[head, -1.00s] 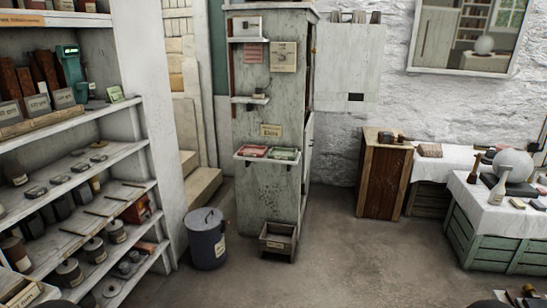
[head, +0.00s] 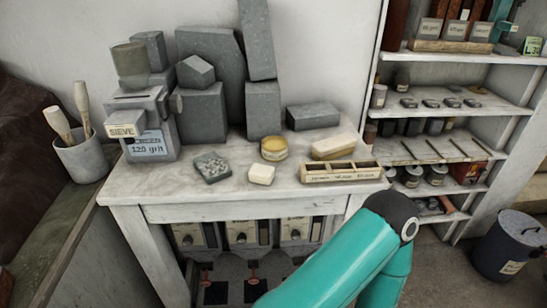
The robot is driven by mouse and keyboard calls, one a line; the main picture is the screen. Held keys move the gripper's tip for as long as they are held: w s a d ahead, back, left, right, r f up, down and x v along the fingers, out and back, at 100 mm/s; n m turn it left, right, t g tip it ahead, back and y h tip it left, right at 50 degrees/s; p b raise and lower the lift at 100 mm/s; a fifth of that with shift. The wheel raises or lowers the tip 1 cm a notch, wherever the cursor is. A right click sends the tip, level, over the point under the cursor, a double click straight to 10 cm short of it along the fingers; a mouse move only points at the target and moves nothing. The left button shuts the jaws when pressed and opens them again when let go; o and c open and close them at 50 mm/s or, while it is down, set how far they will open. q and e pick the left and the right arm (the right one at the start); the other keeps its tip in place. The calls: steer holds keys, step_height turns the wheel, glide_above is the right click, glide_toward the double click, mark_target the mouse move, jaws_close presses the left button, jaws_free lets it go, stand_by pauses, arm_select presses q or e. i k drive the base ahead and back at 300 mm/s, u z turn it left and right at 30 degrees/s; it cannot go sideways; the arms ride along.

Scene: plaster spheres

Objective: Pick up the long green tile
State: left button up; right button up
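I see no long green tile in the head view now. A small green card with markings (head: 532,45) stands on the top shelf at the right edge; I cannot tell whether it is a tile. Neither of my grippers is in view. Only a teal link of my own arm shows at the bottom, right of centre.
A white table (head: 230,210) holds grey stone blocks (head: 205,112), a sieve box (head: 152,140), a yellow-topped tin (head: 274,148) and a compartment tray (head: 342,172). Shelves (head: 470,95) stand at right, a lidded bin (head: 510,245) below. A pot with pestles (head: 82,155) stands left.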

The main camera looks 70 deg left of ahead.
mark_target(214, 168)
steer(key=z, duration=0.05)
steer(key=i, duration=0.2)
steer(key=u, duration=2.85)
steer(key=i, duration=0.5)
steer(key=z, duration=0.2)
steer(key=k, duration=0.55)
steer(key=u, duration=0.3)
steer(key=i, duration=0.45)
steer(key=z, duration=0.25)
